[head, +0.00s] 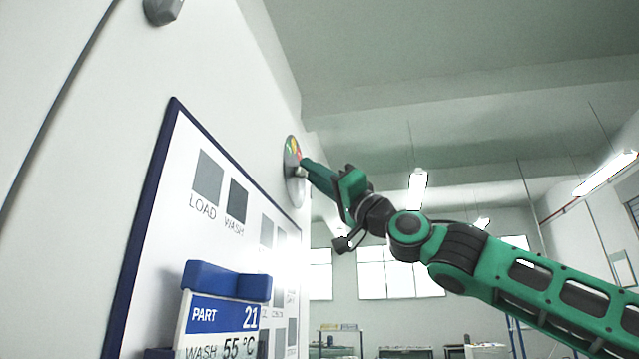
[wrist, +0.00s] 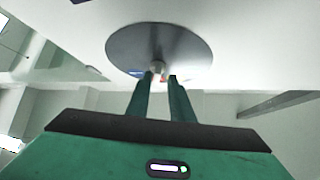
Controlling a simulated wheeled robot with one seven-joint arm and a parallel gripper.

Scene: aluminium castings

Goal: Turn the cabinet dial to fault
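The cabinet dial (head: 289,148) is a round plate on the pale wall face, seen nearly edge-on in the head view, with green, yellow and red patches on its upper part. My gripper (head: 303,164) is at the dial. In the wrist view its two green fingers (wrist: 160,76) are apart, with the knob at the gap between their tips. I cannot tell whether they touch it. The dial's lettering and pointer setting are not readable.
A blue-framed board (head: 150,215) with grey squares marked LOAD and WASH hangs left of the dial. A blue holder with a PART 21 card (head: 222,318) sticks out below. A grey fitting (head: 163,11) is at the top left. The room to the right is open.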

